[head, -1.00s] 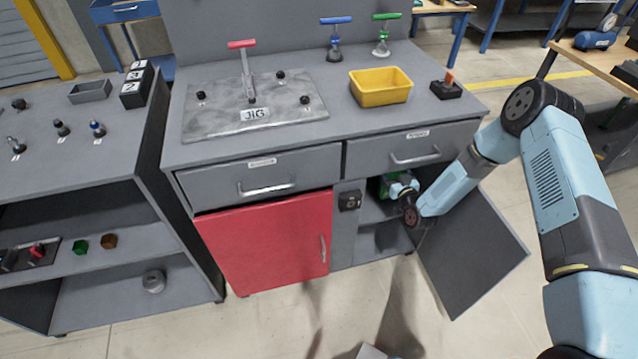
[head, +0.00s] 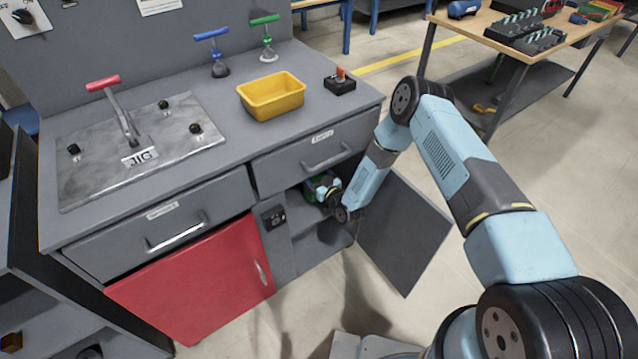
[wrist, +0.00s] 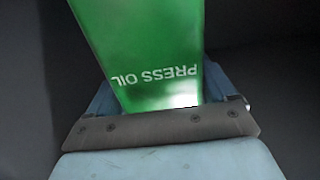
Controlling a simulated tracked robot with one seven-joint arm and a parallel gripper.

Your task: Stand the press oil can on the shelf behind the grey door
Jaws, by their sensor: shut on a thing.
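The green press oil can fills the middle of the wrist view (wrist: 150,50), its label upside down there. My gripper (wrist: 155,100) is shut on the can. In the head view the can (head: 317,187) shows as a small green patch inside the cabinet opening, partly hidden by my wrist. The grey door (head: 402,235) stands open to the right of the opening. The shelf (head: 308,215) shows below the can as a grey surface inside the cabinet. Whether the can touches the shelf cannot be told.
The red door (head: 200,280) is closed, left of the opening. A drawer (head: 310,150) sits above the opening. On the bench top are a yellow bin (head: 271,97), the jig plate (head: 140,145) and a small black block (head: 340,84). My forearm passes beside the open grey door.

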